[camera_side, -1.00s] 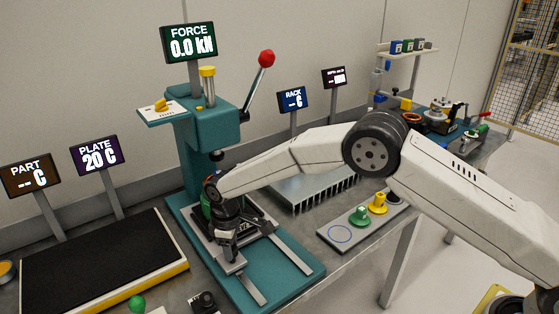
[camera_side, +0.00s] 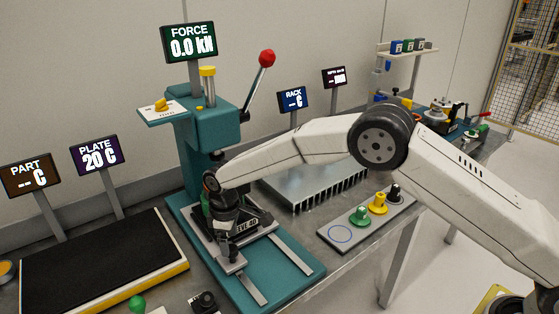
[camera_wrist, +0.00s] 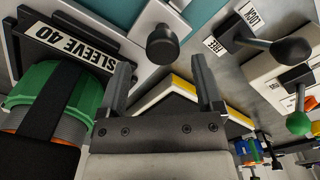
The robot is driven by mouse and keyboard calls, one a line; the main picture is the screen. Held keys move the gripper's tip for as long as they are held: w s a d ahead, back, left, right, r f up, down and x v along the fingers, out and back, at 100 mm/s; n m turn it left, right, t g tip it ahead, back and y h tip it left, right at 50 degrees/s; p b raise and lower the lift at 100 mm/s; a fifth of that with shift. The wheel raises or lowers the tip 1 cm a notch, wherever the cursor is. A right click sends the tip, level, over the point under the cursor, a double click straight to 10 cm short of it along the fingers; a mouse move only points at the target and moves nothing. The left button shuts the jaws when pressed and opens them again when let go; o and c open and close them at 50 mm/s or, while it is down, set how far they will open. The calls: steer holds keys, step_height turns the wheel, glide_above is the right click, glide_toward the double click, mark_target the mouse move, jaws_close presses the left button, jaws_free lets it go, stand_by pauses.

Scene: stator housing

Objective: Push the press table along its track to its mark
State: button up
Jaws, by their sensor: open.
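The press table is a light grey plate (camera_side: 235,265) on the teal press base (camera_side: 285,285), under the press ram. It carries a dark fixture labelled SLEEVE 40 (camera_wrist: 75,45) and a green part with an orange band (camera_wrist: 50,95), partly covered by my arm in the side view. A black round knob (camera_wrist: 162,46) stands on the plate's front. My gripper (camera_wrist: 163,85) is open and empty; in the wrist view the knob shows between and beyond its fingertips. In the side view my gripper (camera_side: 228,246) is low over the plate's front; contact cannot be told. No mark is clearly visible.
Two bare grey rails (camera_side: 290,254) run forward on the base. A black heating plate (camera_side: 105,260) lies left. A finned rack (camera_side: 315,185) and a tray with coloured knobs (camera_side: 345,232) stand right. The red-tipped press lever (camera_side: 266,59) is raised.

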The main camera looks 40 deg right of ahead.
steer(key=shift+r, duration=2.75)
steer(key=shift+s+d+r, duration=0.1)
steer(key=shift+d+r, duration=0.1)
steer(key=shift+d, duration=0.35)
steer(key=s+d+r+m+t, duration=0.1)
steer(key=s+d+m, duration=0.3)
steer(key=s+d, duration=0.6)
steer(key=s+d+r+m+t, duration=0.1)
steer(key=s+d+m, duration=0.4)
steer(key=s+d, duration=0.6)
steer(key=s, duration=0.5)
steer(key=shift+r+t, duration=0.25)
steer(key=shift+t, duration=0.05)
steer(key=shift+w, duration=0.1)
